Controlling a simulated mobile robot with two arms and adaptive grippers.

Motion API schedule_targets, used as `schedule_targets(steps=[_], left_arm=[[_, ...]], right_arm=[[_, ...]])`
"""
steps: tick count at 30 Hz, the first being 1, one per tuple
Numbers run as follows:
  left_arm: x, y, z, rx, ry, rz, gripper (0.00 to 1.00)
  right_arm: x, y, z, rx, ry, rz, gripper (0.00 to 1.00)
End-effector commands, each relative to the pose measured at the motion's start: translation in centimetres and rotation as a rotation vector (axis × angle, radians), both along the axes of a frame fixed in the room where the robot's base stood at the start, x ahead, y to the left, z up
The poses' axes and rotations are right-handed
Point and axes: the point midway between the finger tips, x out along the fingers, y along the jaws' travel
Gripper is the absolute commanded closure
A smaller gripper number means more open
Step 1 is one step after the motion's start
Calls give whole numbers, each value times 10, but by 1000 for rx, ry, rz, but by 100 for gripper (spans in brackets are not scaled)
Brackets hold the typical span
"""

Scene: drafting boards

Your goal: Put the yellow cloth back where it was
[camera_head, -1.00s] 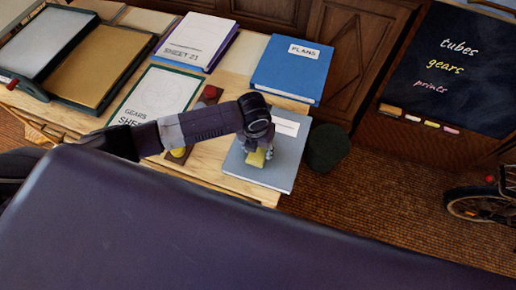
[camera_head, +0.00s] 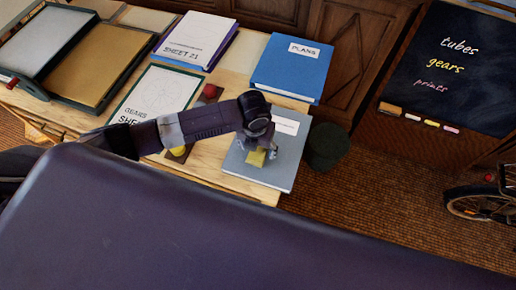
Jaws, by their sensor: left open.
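The yellow cloth (camera_head: 256,159) is a small folded patch on the grey folder (camera_head: 282,172) near the table's right end. My left gripper (camera_head: 257,155) is directly over the cloth, pointing down, with its fingers open on either side of it. The gripper hides part of the cloth, and I cannot tell whether the fingers touch it. A second yellow thing (camera_head: 179,151) shows partly from behind my left arm, on a dark strip. My right gripper is out of view.
A blue PLANS binder (camera_head: 290,75) and a purple-edged SHEET 21 stack (camera_head: 196,42) lie behind. A green-edged GEARS sheet (camera_head: 157,92) and framed trays (camera_head: 88,65) are left. A dark bin (camera_head: 326,147) stands off the table's right end.

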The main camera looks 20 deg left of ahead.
Motion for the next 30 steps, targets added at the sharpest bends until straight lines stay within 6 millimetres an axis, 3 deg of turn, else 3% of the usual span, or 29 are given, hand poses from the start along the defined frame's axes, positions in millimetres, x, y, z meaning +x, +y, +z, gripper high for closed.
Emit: schedule_targets(steps=[15,21,30], left_arm=[[-10,0,96,0,-4,0,40],[-13,1,112,1,-1,0,40],[-14,1,113,1,0,1,40]], right_arm=[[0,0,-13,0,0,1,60],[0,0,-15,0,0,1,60],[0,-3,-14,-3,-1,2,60]])
